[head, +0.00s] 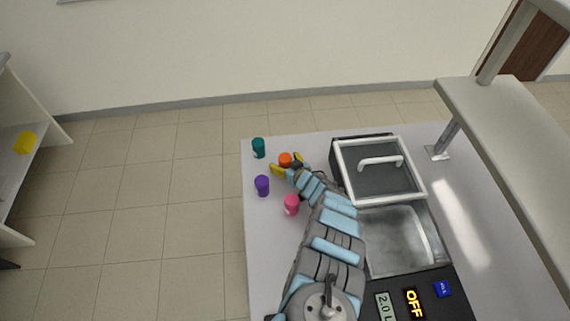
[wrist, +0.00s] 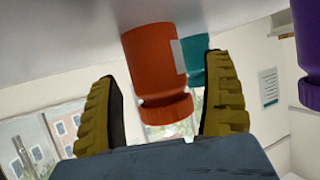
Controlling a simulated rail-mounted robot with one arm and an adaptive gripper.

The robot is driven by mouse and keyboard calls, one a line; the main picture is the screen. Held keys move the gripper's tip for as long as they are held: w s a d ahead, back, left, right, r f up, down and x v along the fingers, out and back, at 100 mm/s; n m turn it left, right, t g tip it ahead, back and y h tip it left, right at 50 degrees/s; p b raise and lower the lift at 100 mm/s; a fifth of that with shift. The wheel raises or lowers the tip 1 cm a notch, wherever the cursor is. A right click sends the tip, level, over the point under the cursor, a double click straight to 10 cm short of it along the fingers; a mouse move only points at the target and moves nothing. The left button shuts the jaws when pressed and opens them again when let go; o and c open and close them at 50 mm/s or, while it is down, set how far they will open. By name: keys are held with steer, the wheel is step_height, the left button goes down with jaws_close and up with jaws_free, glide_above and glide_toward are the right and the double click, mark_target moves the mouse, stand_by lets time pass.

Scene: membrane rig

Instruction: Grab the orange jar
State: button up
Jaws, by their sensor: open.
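The orange jar (head: 285,159) stands near the far left part of the table, right by my gripper. In the wrist view the orange jar (wrist: 155,62) appears upside down, with its ribbed cap and a pale label. My gripper (head: 286,164) is open, its yellow fingers on either side of the jar in the head view. In the wrist view the jar shows between the two fingers of my gripper (wrist: 162,110). I cannot tell whether either finger touches it. The jar's lower front is partly hidden by the gripper in the head view.
A teal jar (head: 258,148) stands left of and behind the orange one. A purple jar (head: 262,186) and a pink jar (head: 291,205) stand nearer. The rig with a handled lid (head: 380,172) and an open basin (head: 398,240) is on the right. The table's left edge is close.

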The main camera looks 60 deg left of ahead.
mark_target(285, 157)
steer(key=c, duration=1.4)
steer(key=shift+r+p, duration=0.45)
steer(key=shift+r, duration=4.55)
